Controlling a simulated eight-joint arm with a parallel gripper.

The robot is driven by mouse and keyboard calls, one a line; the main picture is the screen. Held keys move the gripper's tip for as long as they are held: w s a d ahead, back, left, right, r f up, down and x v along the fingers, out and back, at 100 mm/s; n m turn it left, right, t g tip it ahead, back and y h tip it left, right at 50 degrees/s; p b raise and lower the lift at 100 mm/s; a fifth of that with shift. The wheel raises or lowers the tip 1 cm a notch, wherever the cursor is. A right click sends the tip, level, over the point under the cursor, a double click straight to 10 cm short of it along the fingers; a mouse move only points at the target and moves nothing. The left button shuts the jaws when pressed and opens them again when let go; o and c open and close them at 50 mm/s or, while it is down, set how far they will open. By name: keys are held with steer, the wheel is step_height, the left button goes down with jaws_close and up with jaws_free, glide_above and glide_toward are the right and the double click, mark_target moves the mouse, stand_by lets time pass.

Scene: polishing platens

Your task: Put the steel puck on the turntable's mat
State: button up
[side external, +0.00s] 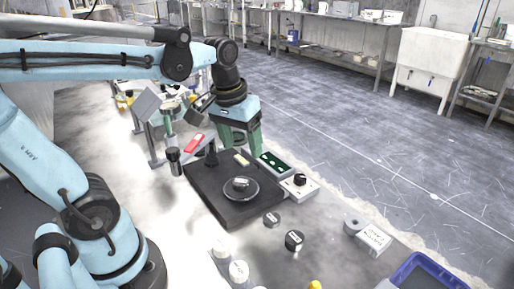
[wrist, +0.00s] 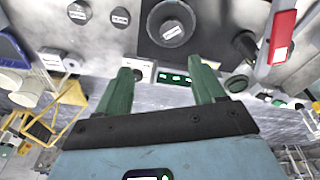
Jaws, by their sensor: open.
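The turntable is a dark round disc (side external: 228,193) on a black square base (side external: 213,208); it also shows in the wrist view (wrist: 154,20). A small labelled round piece (side external: 241,183) sits at its middle, also in the wrist view (wrist: 171,30). A flat grey disc (side external: 272,219) and a dark labelled cylinder (side external: 294,240) lie on the table in front of the base. I cannot read the labels or tell which piece is the steel puck. My gripper (side external: 240,150) is open and empty above the base's far side; its fingers show apart in the wrist view (wrist: 162,70).
A control box with a black knob (side external: 299,186) and a green panel (side external: 272,162) stand beside the base. A black post (side external: 211,155) rises at its far left. A grey cylinder (side external: 353,224), white box (side external: 374,239), white jars (side external: 239,271) and blue bin (side external: 428,273) are nearer.

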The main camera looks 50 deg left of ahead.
steer(key=shift+s+d+f+m+t, duration=0.2)
steer(key=shift+d+f+m+t, duration=0.25)
steer(key=shift+d+m+t, duration=0.3)
steer(key=shift+s+d+f+m+t, duration=0.2)
steer(key=shift+d+f+m+t, duration=0.25)
steer(key=shift+d+m+t, duration=0.35)
steer(key=shift+s+d+f+m+t, duration=0.2)
steer(key=shift+d+f+m+t, duration=0.35)
steer(key=shift+t, duration=0.4)
